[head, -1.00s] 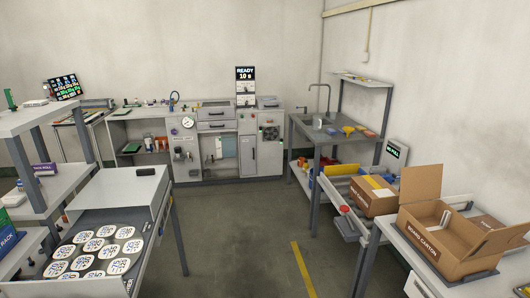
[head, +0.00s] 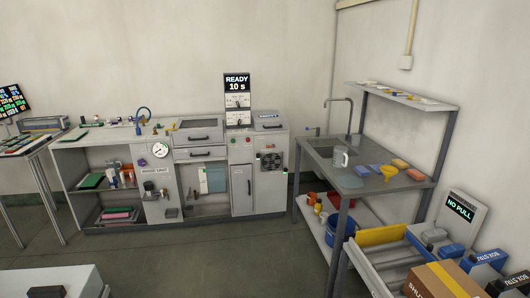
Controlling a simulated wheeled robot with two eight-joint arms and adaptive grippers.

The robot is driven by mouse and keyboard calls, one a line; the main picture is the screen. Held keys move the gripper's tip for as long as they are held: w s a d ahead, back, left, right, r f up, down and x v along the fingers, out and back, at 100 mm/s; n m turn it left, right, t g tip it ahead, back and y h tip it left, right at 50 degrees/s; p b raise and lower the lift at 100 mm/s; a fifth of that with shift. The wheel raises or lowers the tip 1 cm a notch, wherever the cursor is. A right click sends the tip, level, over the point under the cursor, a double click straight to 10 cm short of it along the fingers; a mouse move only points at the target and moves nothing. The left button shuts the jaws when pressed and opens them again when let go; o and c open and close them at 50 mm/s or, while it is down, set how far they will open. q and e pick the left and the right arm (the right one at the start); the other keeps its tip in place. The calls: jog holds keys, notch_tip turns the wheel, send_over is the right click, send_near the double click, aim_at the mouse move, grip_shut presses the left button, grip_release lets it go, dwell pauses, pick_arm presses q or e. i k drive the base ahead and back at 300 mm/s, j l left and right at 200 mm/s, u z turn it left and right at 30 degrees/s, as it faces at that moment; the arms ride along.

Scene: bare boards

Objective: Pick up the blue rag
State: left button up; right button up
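A small flat blue piece (head: 362,171) lies on the grey sink table at the right, between the mug and the yellow funnel. It may be the blue rag, but it is too small to tell cloth from sponge. A pale teal sheet or cloth (head: 216,179) hangs in the open bay of the back bench; I cannot tell which. Neither of my grippers is in view.
The sink table (head: 345,185) holds a mug (head: 340,157), a yellow funnel (head: 388,171) and orange pieces. The long bench (head: 180,140) stands along the back wall. A roller line with boxes (head: 440,280) fills the lower right. Open floor (head: 215,265) lies in the middle.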

aim_at(362, 171)
jog(key=i+z, duration=0.15)
jog(key=i, duration=0.4)
jog(key=i+j+z, duration=0.1)
jog(key=i, duration=0.4)
jog(key=i+j+z, duration=0.15)
jog(key=i, duration=0.4)
jog(key=i+j+z, duration=0.1)
jog(key=i+j, duration=0.15)
jog(key=i, duration=0.25)
jog(key=i+j+z, duration=0.25)
jog(key=i, duration=0.5)
jog(key=i+j+z, duration=0.1)
jog(key=z, duration=0.3)
jog(key=i+j+z, duration=0.2)
jog(key=z, duration=0.2)
jog(key=i+j+z, duration=0.2)
jog(key=z, duration=0.2)
jog(key=i+j, duration=0.05)
jog(key=i, duration=0.05)
